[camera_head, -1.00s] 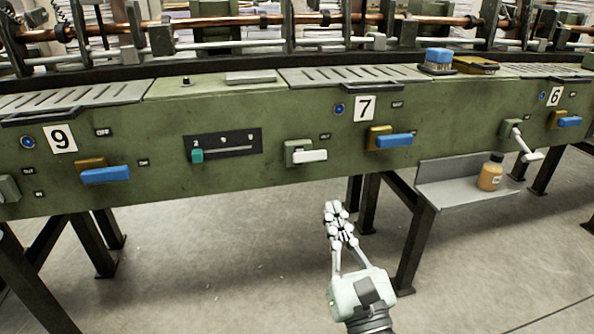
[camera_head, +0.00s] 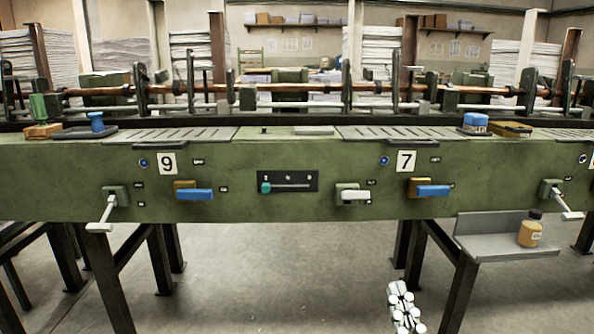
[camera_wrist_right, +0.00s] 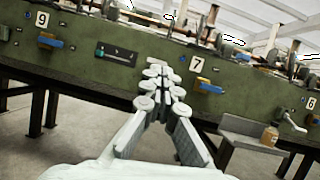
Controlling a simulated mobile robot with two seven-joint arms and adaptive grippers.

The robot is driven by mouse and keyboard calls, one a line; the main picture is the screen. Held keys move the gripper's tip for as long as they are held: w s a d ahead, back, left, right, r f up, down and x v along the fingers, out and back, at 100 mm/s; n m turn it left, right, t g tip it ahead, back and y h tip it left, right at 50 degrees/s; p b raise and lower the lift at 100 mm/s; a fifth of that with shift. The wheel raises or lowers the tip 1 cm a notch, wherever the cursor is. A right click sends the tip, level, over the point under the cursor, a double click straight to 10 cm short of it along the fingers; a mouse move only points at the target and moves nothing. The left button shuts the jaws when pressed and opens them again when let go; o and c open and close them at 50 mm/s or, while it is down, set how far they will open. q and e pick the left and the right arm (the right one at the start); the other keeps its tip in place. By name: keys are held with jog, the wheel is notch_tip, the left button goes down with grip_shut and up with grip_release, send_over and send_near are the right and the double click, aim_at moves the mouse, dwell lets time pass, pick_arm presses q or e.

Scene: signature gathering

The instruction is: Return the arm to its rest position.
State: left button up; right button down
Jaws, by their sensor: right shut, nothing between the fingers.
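My right gripper (camera_head: 404,306) shows at the bottom edge of the head view, right of centre, with only its fingers in sight. It is low, in front of the green machine (camera_head: 90,165) and apart from it. In the right wrist view the gripper (camera_wrist_right: 160,78) points toward the machine, its fingers together and empty. My left gripper is in neither view.
The machine front has blue-handled levers (camera_head: 433,191), white levers (camera_head: 354,195), a slider (camera_head: 288,182) and number plates 9 (camera_head: 168,163) and 7 (camera_head: 406,161). A grey shelf (camera_head: 480,251) holds an orange bottle (camera_head: 530,229). The floor (camera_head: 250,280) in front is clear.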

jog(key=s+a+f+n+g+y, duration=0.1)
jog(key=s+f+n+g+y, duration=0.1)
jog(key=f+n+g, duration=0.9)
jog(key=s+a+f+n+g+y, duration=0.15)
jog(key=f+n, duration=0.45)
jog(key=n, duration=1)
jog(key=s+d+f+n+g+h, duration=0.3)
jog(key=s+d+n+h, duration=0.25)
jog(key=d, duration=0.65)
jog(key=s+d+f+n+g+h, duration=0.2)
jog(key=s+d+f+n+h, duration=0.3)
jog(key=d, duration=0.6)
jog(key=s+a+f+m+g+y+p, duration=0.1)
jog(key=s+a+f+m+g+y, duration=0.15)
jog(key=a, duration=0.65)
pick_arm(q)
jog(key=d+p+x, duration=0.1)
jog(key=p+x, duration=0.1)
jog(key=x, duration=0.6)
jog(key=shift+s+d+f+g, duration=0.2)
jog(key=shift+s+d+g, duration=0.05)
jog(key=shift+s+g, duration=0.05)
pick_arm(e)
notch_tip(320, 180, down, 7)
jog(key=shift+a+f+t+y, duration=0.15)
jog(key=shift+a+t+y, duration=0.05)
jog(key=shift+t+y, duration=0.15)
